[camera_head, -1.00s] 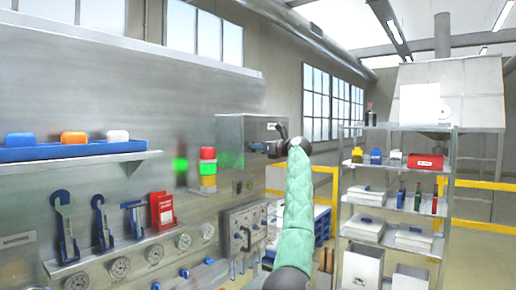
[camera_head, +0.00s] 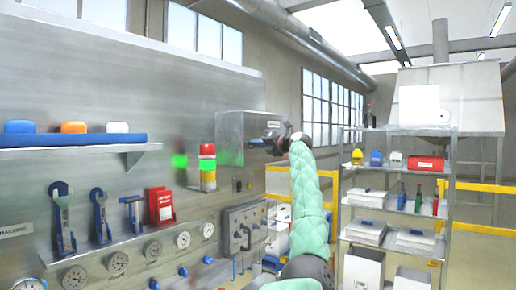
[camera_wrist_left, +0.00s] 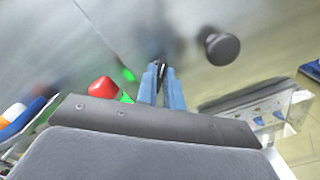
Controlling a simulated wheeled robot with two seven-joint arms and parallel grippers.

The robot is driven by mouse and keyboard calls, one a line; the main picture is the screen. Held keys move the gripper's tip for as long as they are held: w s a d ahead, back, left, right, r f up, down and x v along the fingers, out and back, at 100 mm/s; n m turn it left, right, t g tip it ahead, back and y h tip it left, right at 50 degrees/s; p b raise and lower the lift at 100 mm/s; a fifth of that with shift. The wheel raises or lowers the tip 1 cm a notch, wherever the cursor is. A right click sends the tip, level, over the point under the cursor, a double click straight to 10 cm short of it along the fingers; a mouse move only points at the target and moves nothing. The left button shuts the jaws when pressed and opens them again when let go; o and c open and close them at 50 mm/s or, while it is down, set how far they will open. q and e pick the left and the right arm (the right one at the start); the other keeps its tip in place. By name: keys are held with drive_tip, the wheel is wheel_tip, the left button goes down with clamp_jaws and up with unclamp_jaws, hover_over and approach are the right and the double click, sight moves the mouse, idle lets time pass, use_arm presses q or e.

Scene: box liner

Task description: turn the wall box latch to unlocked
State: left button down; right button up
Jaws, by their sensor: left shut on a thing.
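The wall box (camera_head: 230,128) is a grey metal box high on the metal wall panel, right of the signal light. My left gripper (camera_head: 260,143) is at its right-hand face, with the wrist just to the right. In the left wrist view my gripper's two blue fingers (camera_wrist_left: 162,78) are shut on a thin dark piece, the latch (camera_wrist_left: 161,68), which stands out from the grey box face (camera_wrist_left: 165,25). The fingers hide most of the latch, so I cannot tell its turn angle. A dark round knob (camera_wrist_left: 221,46) sits right of the fingers. My right gripper is not in view.
A red, yellow and green signal light (camera_head: 207,165) stands just left of the box. Below are a grey panel with a handle (camera_head: 243,232), gauges and hanging tools. A metal rack (camera_head: 400,128) stands at the right, with a yellow rail (camera_head: 485,187) behind.

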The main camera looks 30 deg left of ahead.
use_arm(q)
drive_tip(key=m+b, duration=0.1)
drive_tip(key=m, duration=0.8)
drive_tip(key=shift+w+m, duration=0.1)
drive_tip(key=shift+m, duration=0.2)
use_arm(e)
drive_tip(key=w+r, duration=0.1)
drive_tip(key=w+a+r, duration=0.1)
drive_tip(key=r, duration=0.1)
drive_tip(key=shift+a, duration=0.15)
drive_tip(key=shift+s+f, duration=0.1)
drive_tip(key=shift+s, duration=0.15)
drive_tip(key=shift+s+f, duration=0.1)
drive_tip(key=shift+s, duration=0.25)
